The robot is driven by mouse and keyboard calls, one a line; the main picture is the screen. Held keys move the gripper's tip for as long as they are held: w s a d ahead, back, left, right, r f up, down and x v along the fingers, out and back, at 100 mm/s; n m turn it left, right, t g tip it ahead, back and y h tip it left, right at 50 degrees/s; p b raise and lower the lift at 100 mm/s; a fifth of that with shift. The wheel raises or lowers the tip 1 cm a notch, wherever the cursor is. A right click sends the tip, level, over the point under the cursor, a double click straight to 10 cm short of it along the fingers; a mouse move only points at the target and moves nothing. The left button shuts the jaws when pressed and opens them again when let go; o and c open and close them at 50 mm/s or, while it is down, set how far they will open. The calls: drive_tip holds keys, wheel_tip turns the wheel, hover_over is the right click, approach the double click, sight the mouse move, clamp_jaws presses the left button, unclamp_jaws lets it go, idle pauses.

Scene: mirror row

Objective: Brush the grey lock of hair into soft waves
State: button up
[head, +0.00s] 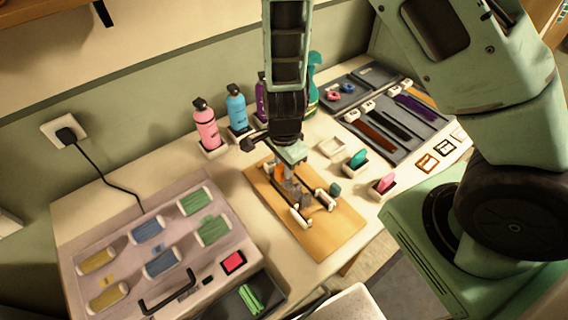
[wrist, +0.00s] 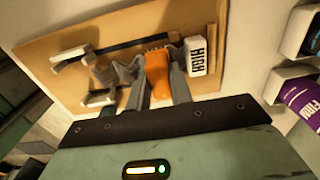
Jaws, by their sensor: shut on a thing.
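The grey lock of hair (wrist: 116,72) lies over the tan board (wrist: 45,42) and looks wavy in the wrist view. My gripper (wrist: 157,66) is shut on an orange brush (wrist: 157,78), whose toothed edge shows beside the lock. Whether the brush touches the hair I cannot tell. In the head view my gripper (head: 289,188) is low over the board (head: 342,232), and my arm hides part of the lock and brush. A white block marked HIGH (wrist: 196,56) stands right of the brush, and another white block (wrist: 72,58) is at the left.
Pink (head: 206,127) and blue (head: 237,108) bottles stand behind the board. A tray of coloured rollers (head: 130,215) is at the left. Dark trays with hair strands (head: 375,135) lie at the back right. Small teal (head: 357,158) and pink (head: 385,182) items stand right of the board.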

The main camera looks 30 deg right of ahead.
drive_tip(key=shift+s+f, duration=0.1)
drive_tip(key=shift+s, duration=0.05)
idle(0.4)
drive_tip(key=shift+s+d+b, duration=0.15)
drive_tip(key=shift+s+b, duration=0.25)
drive_tip(key=shift+s, duration=0.3)
drive_tip(key=shift+s+d, duration=0.1)
drive_tip(key=shift+s, duration=0.25)
drive_tip(key=shift+s, duration=0.15)
drive_tip(key=shift+s+d+b, duration=0.2)
drive_tip(key=shift+s+b, duration=0.35)
drive_tip(key=shift+s, duration=0.4)
drive_tip(key=shift+s+d+b, duration=0.2)
drive_tip(key=shift+s+b, duration=0.4)
drive_tip(key=shift+s, duration=0.45)
